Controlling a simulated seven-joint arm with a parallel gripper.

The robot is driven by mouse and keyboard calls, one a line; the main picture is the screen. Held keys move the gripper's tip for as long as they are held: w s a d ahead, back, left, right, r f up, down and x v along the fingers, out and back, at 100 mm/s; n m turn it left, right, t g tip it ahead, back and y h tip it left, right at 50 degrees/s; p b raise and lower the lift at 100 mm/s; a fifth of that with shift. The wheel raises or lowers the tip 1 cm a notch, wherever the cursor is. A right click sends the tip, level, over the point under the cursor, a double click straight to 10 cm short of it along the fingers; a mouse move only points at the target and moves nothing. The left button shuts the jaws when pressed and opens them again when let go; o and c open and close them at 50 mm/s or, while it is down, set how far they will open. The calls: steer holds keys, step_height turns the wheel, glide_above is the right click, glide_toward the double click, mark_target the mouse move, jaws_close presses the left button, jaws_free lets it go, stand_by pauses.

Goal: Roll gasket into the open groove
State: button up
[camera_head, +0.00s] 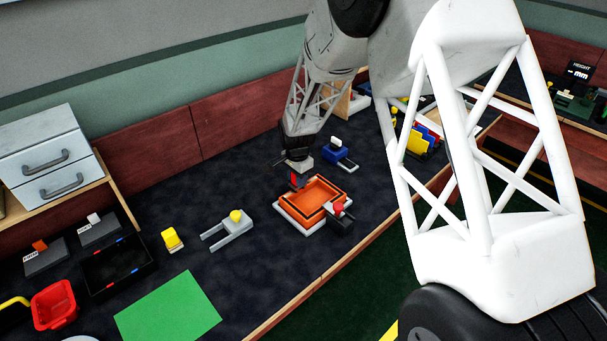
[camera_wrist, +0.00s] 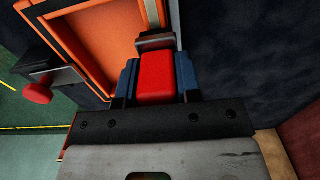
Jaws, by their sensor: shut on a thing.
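An orange frame (camera_head: 316,196) with a dark line around its rim sits on a white base on the table. It fills the upper left of the wrist view (camera_wrist: 100,45). My gripper (camera_head: 298,172) is at the frame's far left corner, shut on a red block-shaped handle (camera_wrist: 156,76) between its blue fingers. A grey metal part (camera_wrist: 157,42) sits just ahead of the handle, over the frame's edge. A pale strip (camera_wrist: 154,12) runs along that edge beyond it. I cannot tell whether the tool touches the frame, or how the gasket is seated.
A dark clamp with a red knob (camera_head: 338,209) stands at the frame's near right side and shows in the wrist view (camera_wrist: 38,93). A grey fixture with a yellow knob (camera_head: 229,228) lies to the left. A blue device (camera_head: 337,155) stands behind. The table between them is clear.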

steer(key=shift+s+a+r, duration=0.1)
steer(key=shift+s+a, duration=1.95)
steer(key=shift+s, duration=0.05)
steer(key=shift+w+d, duration=0.65)
steer(key=shift+w, duration=0.05)
steer(key=shift+w+d, duration=4.4)
steer(key=shift+w+r, duration=0.1)
step_height(320, 180, up, 8)
steer(key=shift+d+f, duration=0.2)
steer(key=shift+f, duration=0.05)
